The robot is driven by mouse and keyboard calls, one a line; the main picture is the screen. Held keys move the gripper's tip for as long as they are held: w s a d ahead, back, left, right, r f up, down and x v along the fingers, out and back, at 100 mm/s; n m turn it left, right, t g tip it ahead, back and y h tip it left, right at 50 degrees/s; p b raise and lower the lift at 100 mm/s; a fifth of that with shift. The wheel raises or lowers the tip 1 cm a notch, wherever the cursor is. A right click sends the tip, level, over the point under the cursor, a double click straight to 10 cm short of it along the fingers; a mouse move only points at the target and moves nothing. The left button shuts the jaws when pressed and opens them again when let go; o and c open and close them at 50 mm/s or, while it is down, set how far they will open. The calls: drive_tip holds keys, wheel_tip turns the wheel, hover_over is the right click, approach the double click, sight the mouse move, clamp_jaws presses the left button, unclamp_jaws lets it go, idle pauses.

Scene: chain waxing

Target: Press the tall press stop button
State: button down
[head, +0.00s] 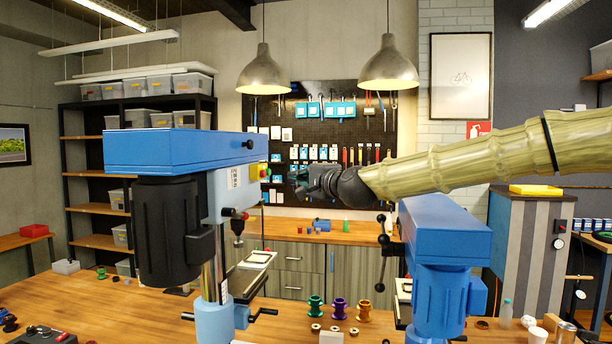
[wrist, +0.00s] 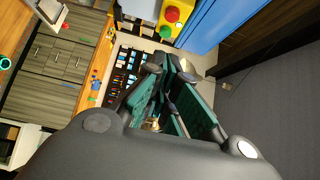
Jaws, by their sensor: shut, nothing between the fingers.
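The tall press (head: 180,150) stands at left in the head view, with a blue top and black motor housing. A small yellow button panel (head: 258,172) is on its right side. In the wrist view the panel (wrist: 183,10) is at the top, with a red button (wrist: 172,14) and a green button (wrist: 165,32). Which button is which is too small to tell in the head view. My gripper (head: 302,189) is shut and empty. It points left toward the panel, apart from it in the picture. In the wrist view my fingers (wrist: 165,65) are below the panel.
A second blue press (head: 440,235) stands at right, below my arm. Green, purple and orange spools (head: 339,308) stand on the wooden table (head: 275,325). A back counter (head: 300,232) and tool board (head: 340,140) are behind. Open air lies between gripper and panel.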

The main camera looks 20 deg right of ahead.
sight(263, 174)
drive_tip(key=w+a+p, duration=0.1)
drive_tip(key=w, duration=0.1)
drive_tip(key=w+a+p, duration=0.3)
drive_tip(key=w, duration=0.1)
drive_tip(key=shift+a, duration=0.2)
drive_tip(key=shift+w, duration=0.1)
drive_tip(key=shift+d, duration=0.1)
